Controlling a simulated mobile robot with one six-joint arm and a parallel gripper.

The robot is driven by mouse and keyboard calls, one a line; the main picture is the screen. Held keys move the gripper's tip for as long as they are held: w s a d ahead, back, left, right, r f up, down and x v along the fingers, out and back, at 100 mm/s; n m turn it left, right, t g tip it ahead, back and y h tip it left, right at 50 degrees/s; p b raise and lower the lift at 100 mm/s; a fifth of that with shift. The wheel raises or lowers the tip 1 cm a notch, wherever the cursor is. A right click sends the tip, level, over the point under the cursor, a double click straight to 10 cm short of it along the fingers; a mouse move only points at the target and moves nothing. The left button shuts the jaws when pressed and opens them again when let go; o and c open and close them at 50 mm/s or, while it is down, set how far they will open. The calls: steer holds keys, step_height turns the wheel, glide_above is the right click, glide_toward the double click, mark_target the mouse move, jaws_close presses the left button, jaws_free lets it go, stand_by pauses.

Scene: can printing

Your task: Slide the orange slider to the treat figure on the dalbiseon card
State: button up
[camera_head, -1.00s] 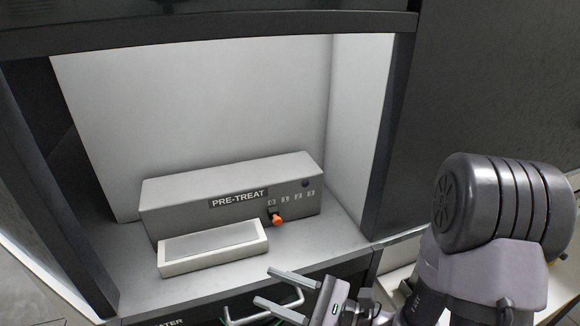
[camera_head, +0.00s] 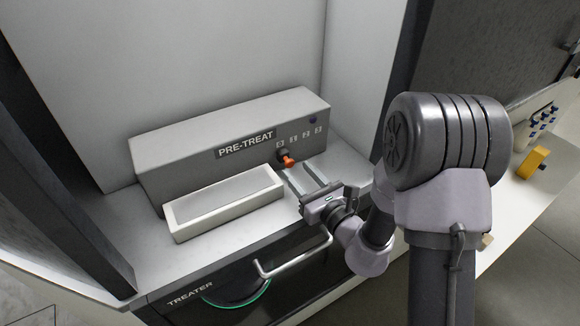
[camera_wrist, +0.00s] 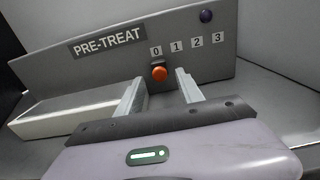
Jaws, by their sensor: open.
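The orange slider (camera_head: 287,161) sticks out of the front face of the grey PRE-TREAT box (camera_head: 170,172). In the wrist view the orange slider (camera_wrist: 159,73) sits below the label 0, at the left end of the marks 0, 1, 2, 3 (camera_wrist: 197,42). My gripper (camera_head: 304,176) is open, its two fingers pointing at the box front. In the wrist view my gripper (camera_wrist: 160,86) has one finger to each side of the slider, with the fingertips close to it; contact cannot be told. No dalbiseon card is visible in these frames.
A white-rimmed tray (camera_head: 175,230) stands left of my gripper, in front of the box. A dark blue round button (camera_wrist: 207,16) is above the marks. A bar handle (camera_head: 290,258) juts out below the shelf edge. An orange-yellow object (camera_head: 532,163) lies on the right counter.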

mark_target(291, 164)
steer(key=x, duration=0.5)
steer(key=shift+s, duration=0.1)
steer(key=shift+c, duration=0.4)
jaws_close()
stand_by(0.9)
